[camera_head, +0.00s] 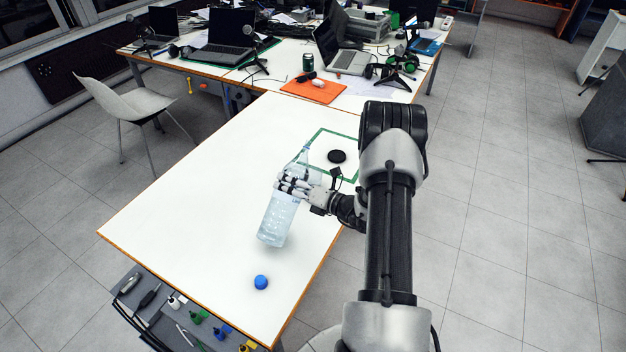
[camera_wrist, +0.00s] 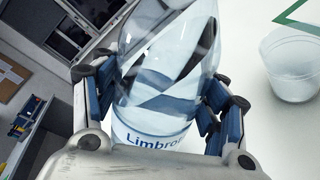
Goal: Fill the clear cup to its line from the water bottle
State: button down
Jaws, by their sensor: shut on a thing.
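My gripper (camera_head: 292,184) is shut around the middle of the clear water bottle (camera_head: 278,218). In the wrist view, the fingers press both sides of the bottle (camera_wrist: 165,75), and its "Limbro…" label shows. In the head view, the bottle leans with its top toward the upper right; I cannot tell whether its base touches the table. The clear cup (camera_wrist: 292,68) stands upright on the white surface, right of the bottle in the wrist view. Its fill line is not distinguishable. In the head view, the cup is largely hidden near my gripper.
A blue cap (camera_head: 261,282) lies on the white table (camera_head: 190,220) near its front edge. A black disc (camera_head: 337,156) lies inside a green outline (camera_head: 322,133). The table's left side is clear. Laptops and an orange mat (camera_head: 313,89) are on the desk behind.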

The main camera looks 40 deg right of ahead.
jog(key=shift+s+a+f+m, duration=0.1)
jog(key=shift+a+f+m, duration=0.25)
jog(key=shift+f+m, duration=0.2)
jog(key=shift+s+a+f+m, duration=0.1)
jog(key=shift+a+f+m, duration=0.2)
jog(key=shift+f+m, duration=0.25)
jog(key=shift+s+a+f+m+g+y+b, duration=0.15)
jog(key=shift+f+m+y+b, duration=0.1)
jog(key=shift+f, duration=0.3)
jog(key=shift+a+f+m+g+y+b, duration=0.15)
jog(key=shift+f+m, duration=0.1)
jog(key=shift+f, duration=0.3)
jog(key=shift+d+f+m+y, duration=0.3)
jog(key=shift+f+m, duration=0.1)
jog(key=shift+m, duration=0.4)
jog(key=shift+r+g+p, duration=0.3)
jog(key=shift+r+p, duration=0.1)
jog(key=shift+r, duration=0.05)
dwell(1.6)
